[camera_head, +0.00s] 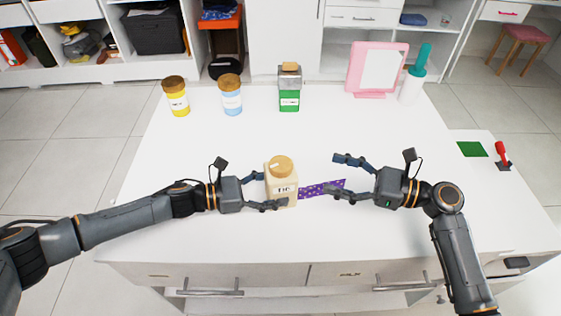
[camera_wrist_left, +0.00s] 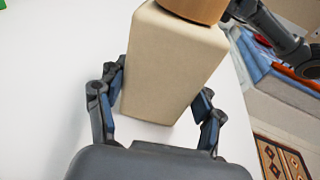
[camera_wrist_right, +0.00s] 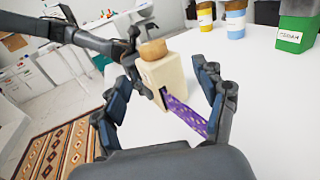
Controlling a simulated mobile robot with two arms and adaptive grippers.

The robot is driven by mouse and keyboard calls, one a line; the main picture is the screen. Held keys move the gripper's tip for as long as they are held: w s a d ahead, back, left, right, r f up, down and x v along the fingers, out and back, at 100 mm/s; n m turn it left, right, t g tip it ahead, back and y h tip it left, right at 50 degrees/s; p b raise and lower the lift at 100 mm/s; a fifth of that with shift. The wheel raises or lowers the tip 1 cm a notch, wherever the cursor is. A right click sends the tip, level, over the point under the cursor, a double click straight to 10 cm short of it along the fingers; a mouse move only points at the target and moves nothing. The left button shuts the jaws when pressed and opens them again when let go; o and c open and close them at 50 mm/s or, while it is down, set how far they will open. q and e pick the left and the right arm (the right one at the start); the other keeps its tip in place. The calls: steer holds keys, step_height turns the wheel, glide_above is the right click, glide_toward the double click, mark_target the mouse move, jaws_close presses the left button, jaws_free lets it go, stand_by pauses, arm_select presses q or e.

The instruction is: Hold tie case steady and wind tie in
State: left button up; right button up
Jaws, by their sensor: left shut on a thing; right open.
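The tie case (camera_head: 281,187) is a cream box with a round wooden knob (camera_head: 281,166) on top and a printed label on its front. It stands upright on the white table. My left gripper (camera_head: 272,190) is shut on the case from the left; the left wrist view shows the case (camera_wrist_left: 172,65) between its fingers. A purple patterned tie (camera_head: 321,189) sticks out of the case's right side and lies towards my right gripper (camera_head: 342,175). My right gripper is open, and in the right wrist view the tie (camera_wrist_right: 185,115) runs between its spread fingers without visible grip.
A yellow jar (camera_head: 176,98), a blue jar (camera_head: 231,97) and a green container (camera_head: 289,97) stand at the back of the table (camera_head: 210,140). A pink-framed mirror (camera_head: 376,69) and a white bottle with a teal top (camera_head: 414,78) stand at the back right. The table between is clear.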

mark_target(280, 163)
steer(key=shift+g+y, duration=0.3)
steer(key=shift+g, duration=0.1)
steer(key=x, duration=1.2)
steer(key=shift+s+a, duration=0.3)
steer(key=shift+a, duration=0.2)
steer(key=c, duration=1.2)
steer(key=shift+t, duration=0.6)
steer(key=m+t+h, duration=0.3)
steer(key=m+t, duration=0.1)
steer(key=shift+s+a+t, duration=0.1)
steer(key=shift+t, duration=0.2)
steer(key=shift+r+m+t+h, duration=0.1)
steer(key=shift+m+t+h, duration=1.4)
steer(key=shift+t+h, duration=0.3)
steer(key=shift+h, duration=0.4)
